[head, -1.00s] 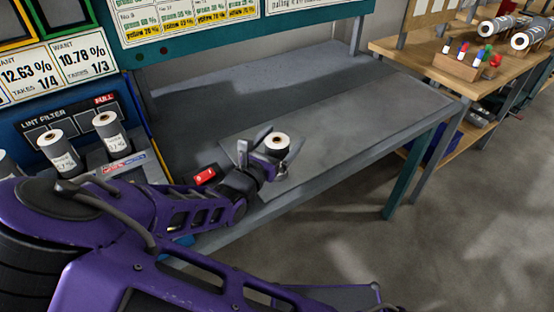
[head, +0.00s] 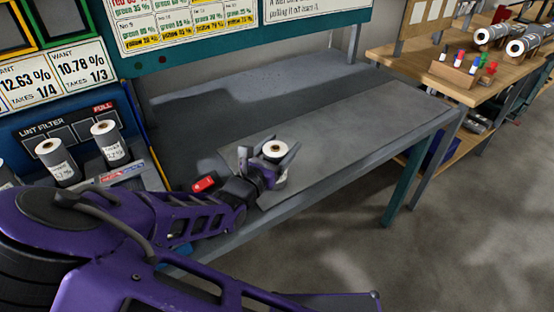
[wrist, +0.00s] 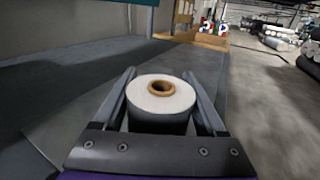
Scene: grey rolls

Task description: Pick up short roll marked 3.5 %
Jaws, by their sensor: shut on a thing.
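A short grey roll with a white end and a brown core (head: 274,151) stands upright between the fingers of my gripper (head: 268,160) over the grey mat on the bench. In the wrist view the same roll (wrist: 161,112) sits between both fingers, which touch or nearly touch its sides. My gripper is shut on it. No marking can be read on this roll, and its lower part is partly hidden by the fingers. In the head view I cannot tell whether its bottom touches the mat.
Other short rolls (head: 57,159) stand upright in the lint filter rack at the left. A red object (head: 203,184) lies on the bench beside my arm. The bench (head: 350,125) is clear to the right. A wooden table (head: 420,62) at the back right holds larger rolls.

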